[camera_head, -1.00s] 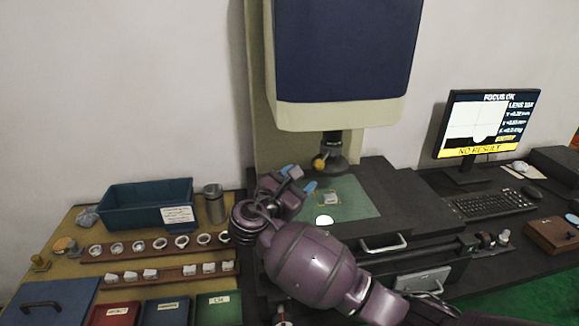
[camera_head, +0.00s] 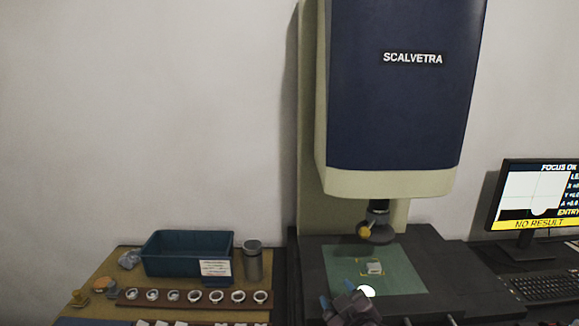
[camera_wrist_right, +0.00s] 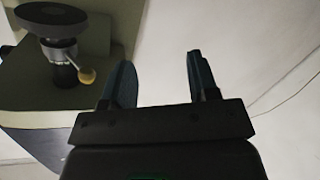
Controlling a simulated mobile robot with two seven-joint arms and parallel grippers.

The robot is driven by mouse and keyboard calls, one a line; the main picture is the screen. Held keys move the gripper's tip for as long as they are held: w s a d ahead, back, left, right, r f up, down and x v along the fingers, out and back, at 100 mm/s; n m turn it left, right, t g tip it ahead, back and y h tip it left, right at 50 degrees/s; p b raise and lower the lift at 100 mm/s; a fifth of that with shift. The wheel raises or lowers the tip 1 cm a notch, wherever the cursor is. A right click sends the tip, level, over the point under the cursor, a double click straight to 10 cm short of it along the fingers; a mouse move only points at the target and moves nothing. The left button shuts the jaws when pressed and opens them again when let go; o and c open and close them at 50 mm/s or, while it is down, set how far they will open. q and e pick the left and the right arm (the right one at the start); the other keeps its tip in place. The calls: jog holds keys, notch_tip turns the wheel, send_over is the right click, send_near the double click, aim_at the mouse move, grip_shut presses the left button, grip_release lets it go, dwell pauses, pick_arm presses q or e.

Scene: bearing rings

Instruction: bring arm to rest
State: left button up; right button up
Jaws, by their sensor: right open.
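My right gripper (camera_head: 338,296) shows at the bottom of the head view, its blue fingers apart with nothing between them. It is at the front left of the microscope's green stage plate (camera_head: 402,280). In the right wrist view the two fingers (camera_wrist_right: 160,72) are also spread and empty, with pale wall beyond. A small light-coloured piece (camera_head: 374,267) sits on the stage plate under the lens (camera_head: 377,230), apart from the gripper. My left gripper is not in view.
The tall blue measuring machine (camera_head: 400,90) stands behind the stage. On the left are a blue bin (camera_head: 185,262), a metal cylinder (camera_head: 252,262) and a rack of several rings (camera_head: 128,303). A monitor (camera_head: 515,240) and keyboard (camera_head: 545,288) are at right.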

jog(key=s+d+f+m+g+h, duration=0.1)
jog(key=s+d+f+m, duration=0.1)
jog(key=s+d+f, duration=0.3)
jog(key=s+d+f+m+g+h, duration=0.1)
jog(key=s+d+f+m, duration=0.2)
jog(key=s, duration=0.9)
jog(key=s+d+f+m+g+h, duration=0.2)
jog(key=s+d+f, duration=0.7)
jog(key=f, duration=0.3)
jog(key=shift+s+m, duration=0.2)
jog(key=shift+m, duration=0.1)
jog(key=shift+c, duration=1.1)
jog(key=shift+s+d, duration=0.1)
